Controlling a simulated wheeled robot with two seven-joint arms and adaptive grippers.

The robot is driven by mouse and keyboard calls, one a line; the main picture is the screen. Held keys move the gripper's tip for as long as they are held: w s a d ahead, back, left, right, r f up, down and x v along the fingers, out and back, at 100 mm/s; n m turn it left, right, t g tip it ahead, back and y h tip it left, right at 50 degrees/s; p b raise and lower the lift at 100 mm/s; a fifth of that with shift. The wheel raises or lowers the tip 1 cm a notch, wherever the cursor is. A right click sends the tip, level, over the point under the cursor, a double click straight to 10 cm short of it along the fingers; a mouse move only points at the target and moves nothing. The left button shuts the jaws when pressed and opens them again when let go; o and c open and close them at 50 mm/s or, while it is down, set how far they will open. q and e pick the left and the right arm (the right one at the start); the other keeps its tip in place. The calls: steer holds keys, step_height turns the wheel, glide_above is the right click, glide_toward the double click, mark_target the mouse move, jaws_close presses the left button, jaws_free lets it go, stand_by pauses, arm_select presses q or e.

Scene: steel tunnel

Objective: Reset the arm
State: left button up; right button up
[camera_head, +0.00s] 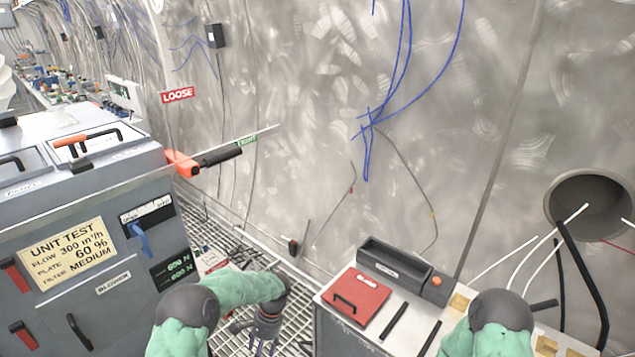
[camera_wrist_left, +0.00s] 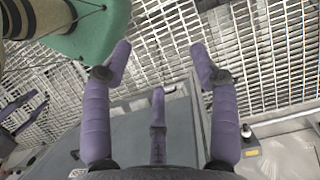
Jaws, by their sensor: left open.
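My left arm (camera_head: 235,290), in a green sleeve, bends at the bottom of the head view. Its gripper (camera_head: 265,335) points down above the floor grating, just left of the grey cabinet. In the left wrist view the purple fingers of the left gripper (camera_wrist_left: 160,65) are spread open with nothing between them. My right arm (camera_head: 490,335), also green-sleeved, shows only in part at the bottom right of the head view. Its gripper cannot be made out there.
A grey test unit (camera_head: 110,255) with a yellow label stands at left. A grey cabinet (camera_head: 335,340) with a red-lidded box (camera_head: 357,296), a dark tray (camera_head: 400,268) and black bars stands at right. Floor grating (camera_head: 225,240) lies between them. A curved steel wall (camera_head: 330,120) closes the back.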

arm_select(q)
steer(key=s+d+f+n+h, duration=0.25)
steer(key=s+d+f, duration=0.2)
steer(key=s, duration=0.25)
steer(key=s+d+f+n+h, duration=0.2)
steer(key=s+d+f+h, duration=0.15)
steer(key=s+f, duration=0.3)
steer(key=s+a+n+t+h, duration=0.1)
steer(key=s+n+t, duration=0.2)
steer(key=s, duration=0.9)
steer(key=shift+s+r+n+t, duration=0.2)
steer(key=shift+n+t, duration=0.1)
steer(key=shift+n, duration=0.95)
steer(key=shift+a, duration=0.1)
